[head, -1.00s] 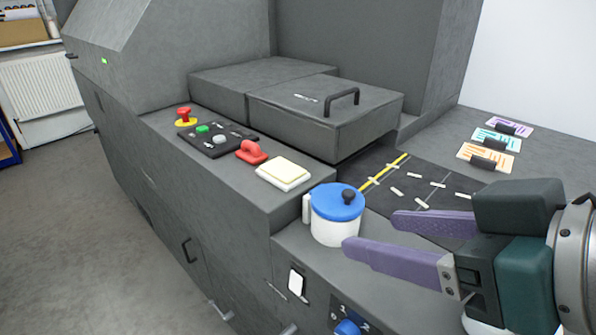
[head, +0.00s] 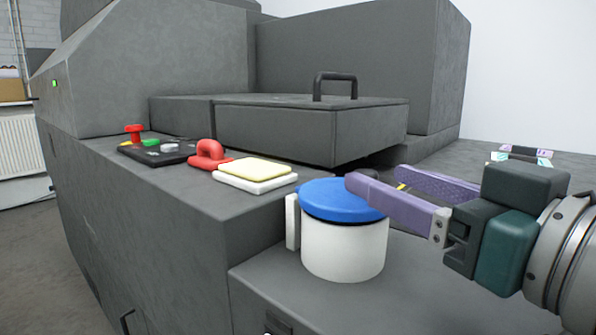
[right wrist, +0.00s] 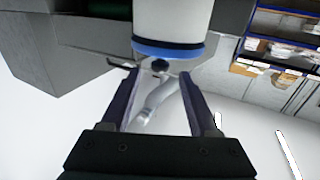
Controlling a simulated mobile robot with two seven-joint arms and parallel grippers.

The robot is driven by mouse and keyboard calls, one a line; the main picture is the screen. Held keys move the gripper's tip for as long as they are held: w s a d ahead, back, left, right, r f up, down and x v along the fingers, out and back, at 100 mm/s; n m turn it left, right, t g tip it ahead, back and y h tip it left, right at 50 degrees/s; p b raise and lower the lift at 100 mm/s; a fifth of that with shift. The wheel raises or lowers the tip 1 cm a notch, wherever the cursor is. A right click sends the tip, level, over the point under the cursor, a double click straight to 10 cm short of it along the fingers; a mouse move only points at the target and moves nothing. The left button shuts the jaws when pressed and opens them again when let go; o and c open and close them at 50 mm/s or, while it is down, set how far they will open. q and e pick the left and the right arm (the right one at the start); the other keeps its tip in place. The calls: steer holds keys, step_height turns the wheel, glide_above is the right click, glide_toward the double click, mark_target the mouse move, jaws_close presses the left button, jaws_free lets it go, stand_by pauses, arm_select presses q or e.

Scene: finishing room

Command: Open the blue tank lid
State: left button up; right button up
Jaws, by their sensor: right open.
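The white tank (head: 345,250) stands on the grey machine's lower ledge with its blue lid (head: 335,200) seated on top. In the head view my right gripper (head: 376,176) comes in from the right at lid height. I cannot tell whether a finger touches the lid. My left gripper is not in view.
A cream-topped pad (head: 255,170), a red handle (head: 208,154) and a button panel (head: 155,152) with a red stop button sit on the higher ledge left of the tank. A grey hatch with a black handle (head: 335,85) is behind. Colored cards (head: 525,153) lie at right.

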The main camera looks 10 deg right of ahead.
steer(key=x, duration=0.7)
steer(key=shift+w+a, duration=0.1)
steer(key=shift+w, duration=0.05)
jaws_close()
stand_by(1.2)
